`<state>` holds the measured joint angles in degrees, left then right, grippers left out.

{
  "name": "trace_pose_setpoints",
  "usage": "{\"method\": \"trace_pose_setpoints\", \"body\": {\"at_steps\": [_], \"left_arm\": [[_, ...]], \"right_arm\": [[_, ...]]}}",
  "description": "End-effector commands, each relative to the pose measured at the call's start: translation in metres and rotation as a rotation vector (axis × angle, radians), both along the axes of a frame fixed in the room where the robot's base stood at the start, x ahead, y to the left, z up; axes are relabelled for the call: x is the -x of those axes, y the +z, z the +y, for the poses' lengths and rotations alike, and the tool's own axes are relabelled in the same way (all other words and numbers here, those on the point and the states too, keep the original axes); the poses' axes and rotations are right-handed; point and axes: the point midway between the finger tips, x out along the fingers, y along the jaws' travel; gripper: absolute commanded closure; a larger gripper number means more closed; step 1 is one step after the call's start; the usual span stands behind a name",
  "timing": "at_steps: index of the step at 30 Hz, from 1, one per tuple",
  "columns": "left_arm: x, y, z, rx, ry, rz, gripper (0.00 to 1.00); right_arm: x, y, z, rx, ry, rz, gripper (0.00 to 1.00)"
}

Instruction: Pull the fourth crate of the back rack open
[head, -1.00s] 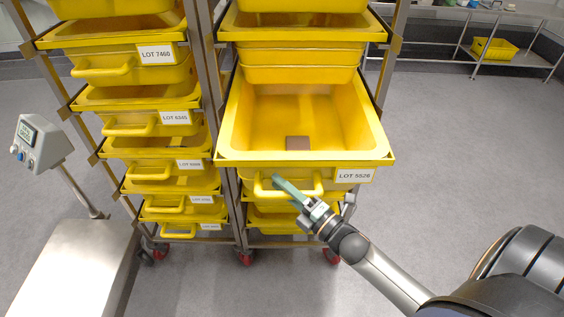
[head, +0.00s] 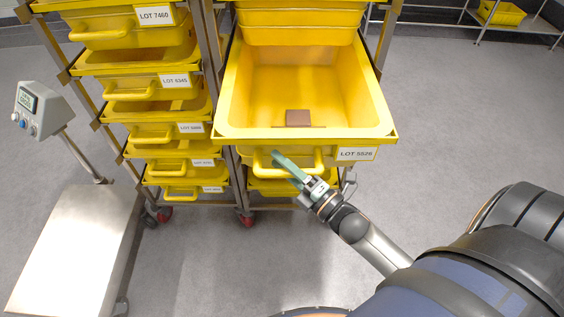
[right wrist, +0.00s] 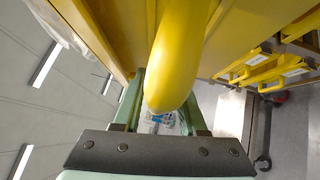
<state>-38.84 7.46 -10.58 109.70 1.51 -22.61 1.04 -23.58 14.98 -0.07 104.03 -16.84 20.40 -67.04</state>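A yellow crate labelled LOT 5526 (head: 228,134) is slid far out of the right-hand rack (head: 388,30), its open top facing up. A small brown block (head: 298,118) lies inside it. My right gripper (head: 286,163) is at the front handle (head: 262,164) of this crate, under its rim. In the right wrist view, the green fingers (right wrist: 163,110) lie on either side of the yellow handle (right wrist: 178,55) and appear closed around it. My left gripper is in neither view.
A left-hand rack (head: 211,60) holds several yellow crates. A scale with a steel platform (head: 75,240) stands at the left. A far bench holds a yellow crate (head: 502,13). The grey floor (head: 450,120) to the right is clear.

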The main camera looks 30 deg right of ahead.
Motion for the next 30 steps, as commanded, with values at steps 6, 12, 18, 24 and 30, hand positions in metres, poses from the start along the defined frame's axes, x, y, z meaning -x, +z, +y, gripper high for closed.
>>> {"method": "trace_pose_setpoints", "body": {"at_steps": [6, 12, 18, 24, 30], "left_arm": [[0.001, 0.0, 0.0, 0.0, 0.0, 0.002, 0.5], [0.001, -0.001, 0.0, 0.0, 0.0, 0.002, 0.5], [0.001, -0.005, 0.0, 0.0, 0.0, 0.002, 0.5], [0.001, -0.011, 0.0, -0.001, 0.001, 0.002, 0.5], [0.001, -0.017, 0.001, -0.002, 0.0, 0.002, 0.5]], "right_arm": [[0.0, 0.0, 0.0, 0.0, 0.0, 0.0, 0.43], [0.001, 0.0, -0.001, 0.0, -0.001, 0.0, 0.43], [0.021, -0.005, -0.006, -0.001, -0.002, 0.003, 0.43], [0.06, -0.011, -0.015, 0.0, -0.002, 0.005, 0.43], [0.095, -0.015, -0.024, 0.0, -0.002, 0.005, 0.43]]}}
